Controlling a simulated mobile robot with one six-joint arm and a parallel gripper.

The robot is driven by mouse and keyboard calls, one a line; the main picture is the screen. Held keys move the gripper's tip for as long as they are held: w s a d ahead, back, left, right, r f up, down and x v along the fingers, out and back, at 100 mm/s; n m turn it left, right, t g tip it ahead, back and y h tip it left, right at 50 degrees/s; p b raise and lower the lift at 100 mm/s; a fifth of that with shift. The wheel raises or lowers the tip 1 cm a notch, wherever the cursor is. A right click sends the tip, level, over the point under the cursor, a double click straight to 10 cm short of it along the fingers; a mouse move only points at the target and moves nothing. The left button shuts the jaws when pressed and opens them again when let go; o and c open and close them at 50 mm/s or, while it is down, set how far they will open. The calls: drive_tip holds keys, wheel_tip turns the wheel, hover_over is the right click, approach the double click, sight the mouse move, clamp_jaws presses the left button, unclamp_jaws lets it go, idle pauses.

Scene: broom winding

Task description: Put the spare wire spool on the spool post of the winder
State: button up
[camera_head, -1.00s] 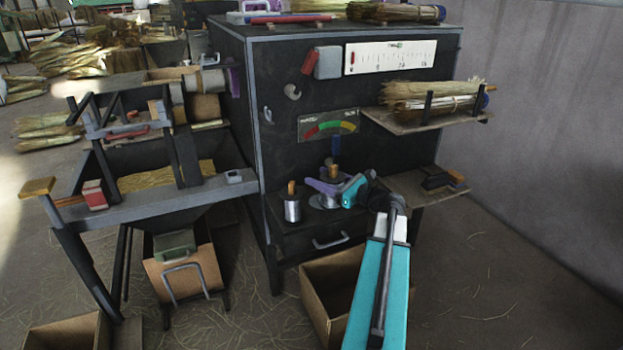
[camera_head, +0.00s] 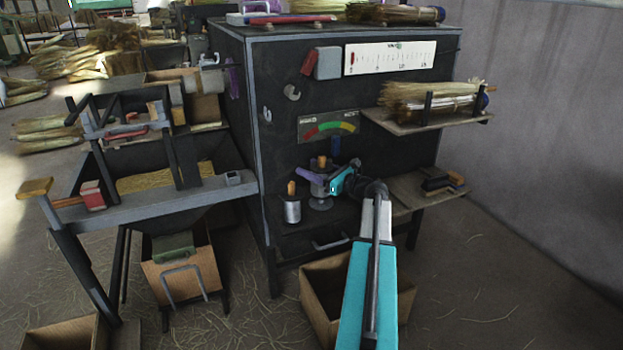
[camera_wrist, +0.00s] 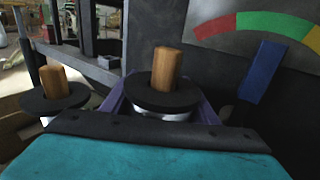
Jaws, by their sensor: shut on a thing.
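My gripper (camera_head: 319,182) has purple fingers closed around a spool, whose dark top flange (camera_wrist: 152,95) and wooden peg (camera_wrist: 167,68) show in the wrist view. The silvery side shows below the flange. In the head view the held spool's peg (camera_head: 322,162) points up, and the spool looks upright over a silvery round base (camera_head: 321,204) on the bench's lower ledge. I cannot tell whether they touch. A second silvery spool (camera_head: 292,211) with a wooden peg stands just left of it, and also shows in the wrist view (camera_wrist: 52,98).
A blue lever (camera_head: 335,147) stands close behind the held spool, below the coloured gauge (camera_head: 329,126). A shelf with straw bundles (camera_head: 433,98) juts out at upper right. A lower side shelf (camera_head: 418,193) holds small blocks. An open cardboard box (camera_head: 325,290) sits below.

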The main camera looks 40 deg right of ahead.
drive_tip(key=shift+f+b, duration=0.5)
drive_tip(key=shift+f, duration=1.2)
drive_tip(key=shift+f, duration=0.1)
drive_tip(key=o, duration=1.6)
drive_tip(key=shift+f, duration=0.1)
drive_tip(key=shift+c, duration=0.2)
drive_tip(key=shift+s, duration=0.3)
drive_tip(key=s, duration=0.3)
drive_tip(key=s+d+p, duration=0.1)
drive_tip(key=s, duration=0.7)
drive_tip(key=shift+s+d, duration=0.2)
drive_tip(key=shift+d, duration=0.1)
drive_tip(key=shift+s, duration=0.15)
